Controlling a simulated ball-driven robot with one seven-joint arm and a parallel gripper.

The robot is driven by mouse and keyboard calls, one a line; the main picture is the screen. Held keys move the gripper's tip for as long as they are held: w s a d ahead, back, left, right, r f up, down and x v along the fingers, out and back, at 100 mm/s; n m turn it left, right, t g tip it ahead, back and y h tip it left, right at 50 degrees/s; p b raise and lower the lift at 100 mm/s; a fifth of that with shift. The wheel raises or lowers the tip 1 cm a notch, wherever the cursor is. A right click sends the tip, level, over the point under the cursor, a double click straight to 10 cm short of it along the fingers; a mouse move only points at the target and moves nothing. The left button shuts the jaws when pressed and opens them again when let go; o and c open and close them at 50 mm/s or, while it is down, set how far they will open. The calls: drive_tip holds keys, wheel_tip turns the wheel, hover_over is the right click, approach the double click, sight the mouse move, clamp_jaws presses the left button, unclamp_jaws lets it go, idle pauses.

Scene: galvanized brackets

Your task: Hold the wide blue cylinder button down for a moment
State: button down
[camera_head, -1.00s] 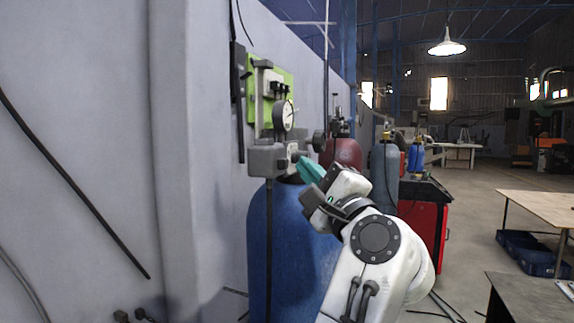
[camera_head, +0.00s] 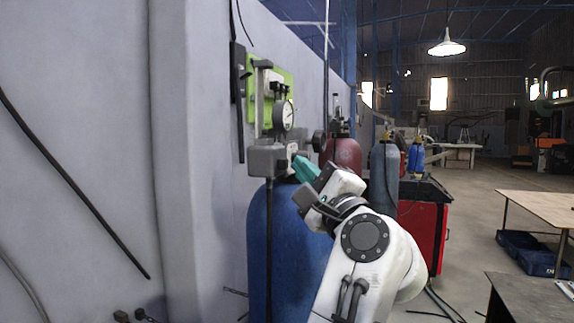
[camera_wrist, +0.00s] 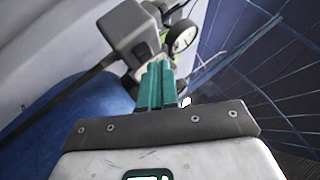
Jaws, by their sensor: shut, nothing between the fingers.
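The wide blue cylinder (camera_head: 283,250) stands upright against the wall in the head view, and its blue side fills the lower left of the wrist view (camera_wrist: 62,105). A grey valve block (camera_head: 267,160) sits at its top, and also shows in the wrist view (camera_wrist: 127,28). My gripper (camera_head: 298,163) is shut and empty, its teal fingers pointing at the pale front end of the valve fitting at the cylinder's top. In the wrist view the fingertips (camera_wrist: 158,65) hide what lies directly ahead. I cannot make out the button itself, nor tell whether the tips touch it.
A round gauge (camera_head: 284,116) and a green panel (camera_head: 285,84) are above the valve. A dark red cylinder (camera_head: 346,153) and a grey-blue cylinder (camera_head: 384,175) stand behind my arm, near a red cabinet (camera_head: 420,235).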

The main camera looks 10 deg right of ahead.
drive_tip(key=shift+w+a, duration=0.35)
drive_tip(key=shift+a, duration=0.15)
idle(1.8)
drive_tip(key=shift+s+d, duration=0.6)
drive_tip(key=shift+d, duration=0.2)
drive_tip(key=s+d, duration=0.1)
drive_tip(key=d, duration=0.1)
drive_tip(key=s+d, duration=0.2)
idle(0.7)
